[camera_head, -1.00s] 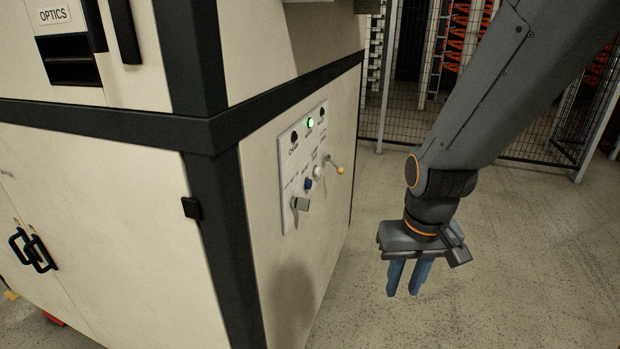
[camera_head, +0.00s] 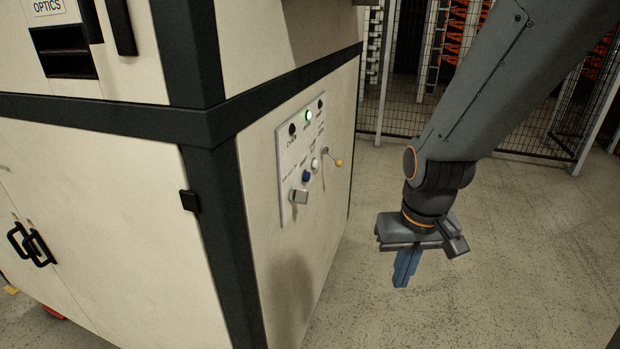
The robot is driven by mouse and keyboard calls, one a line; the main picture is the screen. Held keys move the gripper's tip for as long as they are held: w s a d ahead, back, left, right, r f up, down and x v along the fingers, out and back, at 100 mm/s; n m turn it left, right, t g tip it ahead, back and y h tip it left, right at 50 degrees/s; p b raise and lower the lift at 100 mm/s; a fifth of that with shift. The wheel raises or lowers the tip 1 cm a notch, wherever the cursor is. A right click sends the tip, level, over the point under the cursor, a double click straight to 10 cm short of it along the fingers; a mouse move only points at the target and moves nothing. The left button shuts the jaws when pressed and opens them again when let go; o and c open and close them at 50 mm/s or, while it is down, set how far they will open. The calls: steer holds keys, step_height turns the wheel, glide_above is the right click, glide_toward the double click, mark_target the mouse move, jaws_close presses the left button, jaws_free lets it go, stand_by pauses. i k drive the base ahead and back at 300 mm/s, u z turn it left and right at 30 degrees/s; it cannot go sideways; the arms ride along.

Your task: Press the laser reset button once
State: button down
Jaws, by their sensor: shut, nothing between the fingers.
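A pale control panel (camera_head: 293,165) is on the right-hand side face of a cream and black cabinet (camera_head: 95,190). It bears a blue button (camera_head: 306,176), a white button (camera_head: 315,164), a lit green lamp (camera_head: 308,115) and dark round lamps. A grey switch or knob (camera_head: 299,196) sits low on it, and a lever with a yellow tip (camera_head: 338,162) sticks out at its right. The labels are too small to read, so I cannot tell which is the laser reset button. My gripper (camera_head: 402,283) is shut and empty, pointing down, right of the panel and apart from it.
Black door handles (camera_head: 32,244) are on the cabinet's left face. A wire mesh fence (camera_head: 405,100) stands behind, with orange items beyond it. The speckled floor (camera_head: 480,280) right of the cabinet is clear.

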mark_target(306, 178)
steer(key=k, duration=1.35)
steer(key=u, duration=0.1)
steer(key=i, duration=0.4)
steer(key=u, duration=0.75)
steer(key=i, duration=0.85)
steer(key=u, duration=0.15)
